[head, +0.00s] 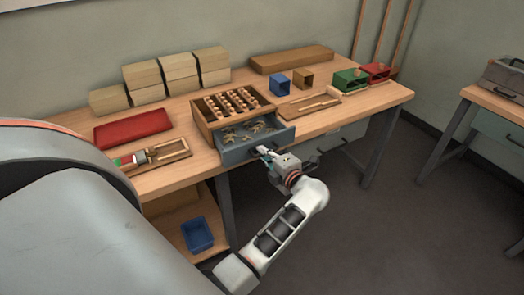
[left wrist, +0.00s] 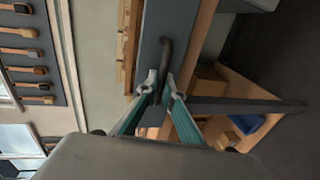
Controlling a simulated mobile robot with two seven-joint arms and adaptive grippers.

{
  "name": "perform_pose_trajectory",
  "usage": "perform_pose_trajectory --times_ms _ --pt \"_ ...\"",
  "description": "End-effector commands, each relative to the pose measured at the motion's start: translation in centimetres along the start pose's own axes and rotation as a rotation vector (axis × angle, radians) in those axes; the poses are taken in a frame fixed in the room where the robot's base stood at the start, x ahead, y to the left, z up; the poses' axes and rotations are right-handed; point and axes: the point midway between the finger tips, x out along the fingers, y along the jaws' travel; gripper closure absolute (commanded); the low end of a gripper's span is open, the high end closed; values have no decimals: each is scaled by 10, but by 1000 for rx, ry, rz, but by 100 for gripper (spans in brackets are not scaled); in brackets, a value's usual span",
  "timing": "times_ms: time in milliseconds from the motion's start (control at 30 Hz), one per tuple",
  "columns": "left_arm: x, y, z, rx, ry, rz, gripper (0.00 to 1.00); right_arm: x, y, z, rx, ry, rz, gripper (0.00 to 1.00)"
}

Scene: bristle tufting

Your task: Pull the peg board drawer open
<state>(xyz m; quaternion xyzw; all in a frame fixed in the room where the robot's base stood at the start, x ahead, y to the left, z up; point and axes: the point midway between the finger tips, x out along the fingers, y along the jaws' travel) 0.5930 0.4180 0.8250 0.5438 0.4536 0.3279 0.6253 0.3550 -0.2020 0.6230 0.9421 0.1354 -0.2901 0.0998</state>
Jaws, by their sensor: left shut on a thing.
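The peg board (head: 204,119) is a wooden box with rows of pegs on the bench. Its blue-grey drawer (head: 234,156) stands out from under it, and several small light pieces lie inside. My left gripper (head: 265,151) is at the front of the drawer, shut on the dark drawer handle. In the left wrist view, the fingertips of my left gripper (left wrist: 160,88) close around the handle (left wrist: 166,52), and the drawer front (left wrist: 152,22) fills the area behind it. The fingers partly hide the handle. My right gripper is not in view.
A red mat (head: 132,129) and a wooden tray (head: 174,157) lie left of the drawer. Wooden blocks (head: 142,76) stand behind. Blue, green (head: 349,80) and red boxes are at the right. A blue bin (head: 197,234) sits on the lower shelf. The floor in front is clear.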

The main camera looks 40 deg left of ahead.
Motion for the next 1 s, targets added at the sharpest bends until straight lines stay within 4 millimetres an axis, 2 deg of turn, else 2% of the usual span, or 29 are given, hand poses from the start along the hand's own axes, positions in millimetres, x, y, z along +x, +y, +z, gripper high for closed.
perform_pose_trajectory --times_ms 167,500,533,567,1000 --pt "-9 -2 0 1 0 -2 100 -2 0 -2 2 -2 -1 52" --pt "-9 -3 0 1 0 -1 100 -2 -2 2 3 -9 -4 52" --pt "-9 -3 0 1 1 -1 91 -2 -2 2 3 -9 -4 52" --pt "-9 -3 0 1 1 -1 86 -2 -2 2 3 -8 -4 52" --pt "-6 -2 0 1 1 1 86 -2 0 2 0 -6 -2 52"
